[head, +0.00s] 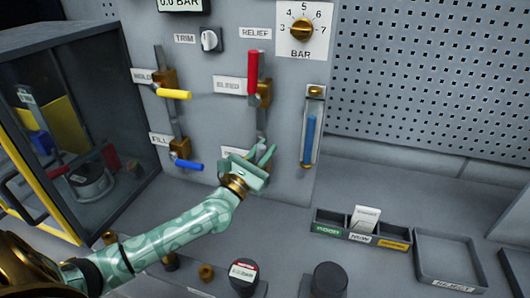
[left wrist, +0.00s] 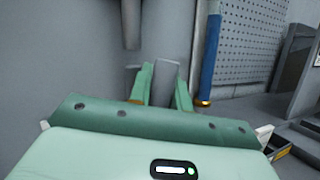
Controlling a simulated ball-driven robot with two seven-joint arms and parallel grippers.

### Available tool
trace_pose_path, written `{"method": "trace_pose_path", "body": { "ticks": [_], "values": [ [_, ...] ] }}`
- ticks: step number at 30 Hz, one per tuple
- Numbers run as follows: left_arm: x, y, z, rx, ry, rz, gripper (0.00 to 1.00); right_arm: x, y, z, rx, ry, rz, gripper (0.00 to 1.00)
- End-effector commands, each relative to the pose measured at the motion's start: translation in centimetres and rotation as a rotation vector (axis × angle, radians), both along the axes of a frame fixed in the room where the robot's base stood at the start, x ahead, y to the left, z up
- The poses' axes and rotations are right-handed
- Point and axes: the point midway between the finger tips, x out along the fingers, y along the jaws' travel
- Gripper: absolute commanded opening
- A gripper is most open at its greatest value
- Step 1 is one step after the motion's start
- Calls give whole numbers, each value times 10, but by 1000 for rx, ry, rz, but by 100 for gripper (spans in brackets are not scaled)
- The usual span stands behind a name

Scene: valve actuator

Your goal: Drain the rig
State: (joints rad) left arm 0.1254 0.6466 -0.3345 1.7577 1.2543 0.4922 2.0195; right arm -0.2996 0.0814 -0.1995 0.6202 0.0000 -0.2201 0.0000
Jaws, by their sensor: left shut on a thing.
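My left gripper (head: 262,160) is at the lower right of the grey valve panel (head: 222,120), below the red BLEED lever (head: 253,74). Its fingers (left wrist: 161,92) are shut on a grey part (left wrist: 166,78), probably the handle of the lowest valve; its label (head: 236,153) is mostly hidden by the gripper. The BLEED lever stands upright. The yellow HOLD lever (head: 174,94) and the blue FILL lever (head: 188,165) lie roughly sideways. The sight tube (head: 309,138) shows blue along much of its length. The display (head: 180,4) reads 0.0 BAR. My right gripper is not in view.
A RELIEF knob (head: 301,30) and TRIM knob (head: 209,40) sit higher on the panel. A glass-sided cabinet (head: 85,110) stands left. A divided tray (head: 360,233), an empty tray (head: 447,262) and two dark round knobs (head: 243,274) (head: 329,279) are on the bench.

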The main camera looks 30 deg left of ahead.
Motion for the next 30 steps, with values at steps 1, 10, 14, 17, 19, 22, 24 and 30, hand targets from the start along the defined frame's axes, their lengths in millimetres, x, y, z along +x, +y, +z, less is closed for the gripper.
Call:
{"method": "trace_pose_path", "body": {
  "ticks": [1, 10, 14, 17, 19, 22, 24, 30],
  "values": [
    [0, 0, 0, -2, 1, 0, 0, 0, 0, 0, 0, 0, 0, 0],
    [0, 1, 0, 0, 1, 1, 41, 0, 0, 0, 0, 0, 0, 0],
    [0, 1, 0, 0, 0, 2, 41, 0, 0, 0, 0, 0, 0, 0],
    [0, 1, 1, 0, -1, 3, 41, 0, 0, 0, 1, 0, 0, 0],
    [0, 2, 1, 0, -2, 3, 41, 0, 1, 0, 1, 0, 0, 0],
    [0, 2, 1, 1, -2, 4, 41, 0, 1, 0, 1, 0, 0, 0],
    [1, 2, 1, 1, -3, 4, 41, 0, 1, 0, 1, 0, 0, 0],
    [1, 0, 3, 22, 2, 5, 41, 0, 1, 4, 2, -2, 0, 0]
  ]
}}
